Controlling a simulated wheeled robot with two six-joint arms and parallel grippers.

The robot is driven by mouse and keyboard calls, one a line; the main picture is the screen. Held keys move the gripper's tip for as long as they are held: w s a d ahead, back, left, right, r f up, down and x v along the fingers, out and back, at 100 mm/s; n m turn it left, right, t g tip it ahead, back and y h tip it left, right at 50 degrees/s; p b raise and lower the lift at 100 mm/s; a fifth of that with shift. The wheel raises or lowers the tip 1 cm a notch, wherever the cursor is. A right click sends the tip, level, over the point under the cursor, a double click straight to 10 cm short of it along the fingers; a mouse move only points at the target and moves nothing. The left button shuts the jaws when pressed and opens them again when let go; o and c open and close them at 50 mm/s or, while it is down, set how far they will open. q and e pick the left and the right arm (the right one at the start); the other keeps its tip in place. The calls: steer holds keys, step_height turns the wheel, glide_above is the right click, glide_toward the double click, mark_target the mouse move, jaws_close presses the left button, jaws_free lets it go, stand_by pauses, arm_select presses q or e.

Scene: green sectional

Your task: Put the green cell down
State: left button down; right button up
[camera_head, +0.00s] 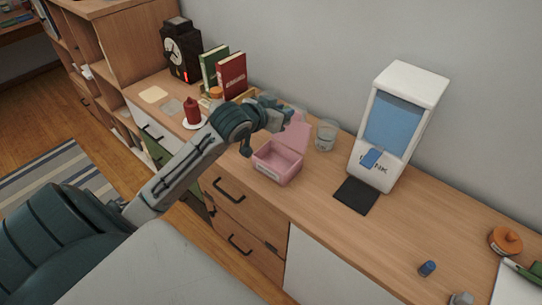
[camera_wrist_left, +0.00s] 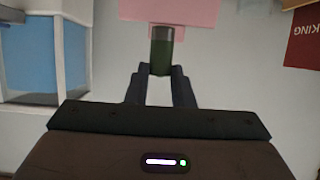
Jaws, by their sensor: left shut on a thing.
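The green cell (camera_wrist_left: 161,58) is a short dark green cylinder with a grey end. It sits between the fingers of my left gripper (camera_wrist_left: 160,72), which is shut on it. In the head view my left gripper (camera_head: 279,114) is over the counter, behind and above the open pink box (camera_head: 277,168); I cannot make out the cell there. The box's raised pink lid (camera_head: 296,132) stands close to the gripper, and a pink surface (camera_wrist_left: 170,10) shows just beyond the cell in the wrist view. My right gripper is not in view.
A clear cup (camera_head: 326,135) stands right of the box. A white dispenser (camera_head: 403,115) with a dark mat (camera_head: 356,195) is further right. A blue cell (camera_head: 427,268) stands near the front right.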

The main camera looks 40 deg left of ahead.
arm_select(q)
steer(key=p, duration=0.2)
glide_above(286, 150)
steer(key=s, duration=0.4)
step_height(286, 150, down, 13)
steer(key=shift+w+a+r, duration=0.1)
steer(key=shift+w, duration=0.05)
step_height(286, 150, down, 4)
steer(key=shift+f, duration=0.15)
steer(key=shift+f, duration=0.15)
steer(key=c, duration=1.4)
jaws_free()
steer(key=shift+c, duration=0.2)
steer(key=shift+o, duration=0.9)
